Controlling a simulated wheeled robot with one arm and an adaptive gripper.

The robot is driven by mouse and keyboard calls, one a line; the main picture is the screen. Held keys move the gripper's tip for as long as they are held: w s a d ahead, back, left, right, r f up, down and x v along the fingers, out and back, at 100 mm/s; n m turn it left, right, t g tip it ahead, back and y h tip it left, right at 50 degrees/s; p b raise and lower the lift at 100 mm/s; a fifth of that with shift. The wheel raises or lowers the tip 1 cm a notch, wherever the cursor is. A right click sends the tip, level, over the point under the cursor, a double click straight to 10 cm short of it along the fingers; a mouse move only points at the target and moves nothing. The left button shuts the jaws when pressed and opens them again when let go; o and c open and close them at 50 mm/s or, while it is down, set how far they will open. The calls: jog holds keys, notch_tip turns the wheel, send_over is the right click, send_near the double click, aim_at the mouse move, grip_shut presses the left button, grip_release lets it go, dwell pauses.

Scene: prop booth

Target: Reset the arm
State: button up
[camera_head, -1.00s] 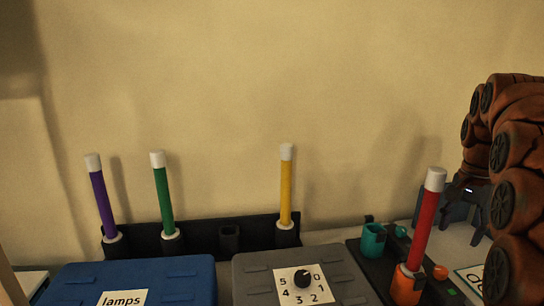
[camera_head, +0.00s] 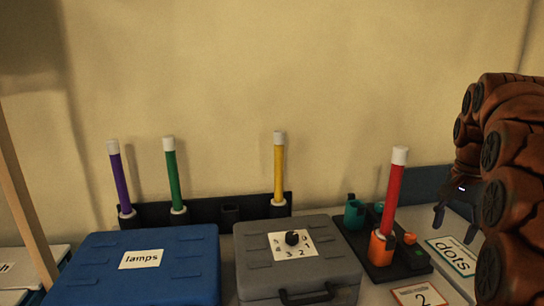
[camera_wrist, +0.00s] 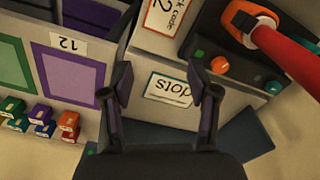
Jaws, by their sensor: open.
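My gripper (camera_head: 455,218) is at the right of the head view, at the end of my brown, bulky arm. Its dark fingers point downward, near the "dots" card (camera_head: 452,256), and nothing shows between them. In the wrist view my gripper (camera_wrist: 162,84) has its two fingers spread wide apart and empty. The "dots" card (camera_wrist: 168,88) shows beyond the gap between the fingertips; whether anything touches it I cannot tell. Much of the arm fills the right edge of the head view.
A red stick (camera_head: 394,190) stands in an orange holder on a black panel (camera_head: 375,262), left of my gripper. Purple, green and yellow sticks stand in a black rack (camera_head: 252,206). A blue case (camera_head: 190,255) and grey case (camera_head: 255,262) are in front.

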jog(key=s+a+f+n+g, duration=0.1)
jog(key=s+a+f+n, duration=0.25)
jog(key=s+a, duration=0.4)
jog(key=s+a+f+n+g, duration=0.1)
jog(key=s+a+f+n, duration=0.25)
jog(key=s+a, duration=0.4)
jog(key=s+a+f+n, duration=0.2)
jog(key=s+a+f, duration=0.25)
jog(key=s, duration=0.35)
jog(key=s+a+f+n, duration=0.35)
jog(key=s+f, duration=0.25)
jog(key=s, duration=0.2)
notch_tip(320, 180, up, 15)
jog(key=p, duration=1.4)
jog(key=shift+w+a+r+m, duration=0.15)
jog(key=shift+w+m, duration=0.1)
jog(key=shift+m, duration=0.1)
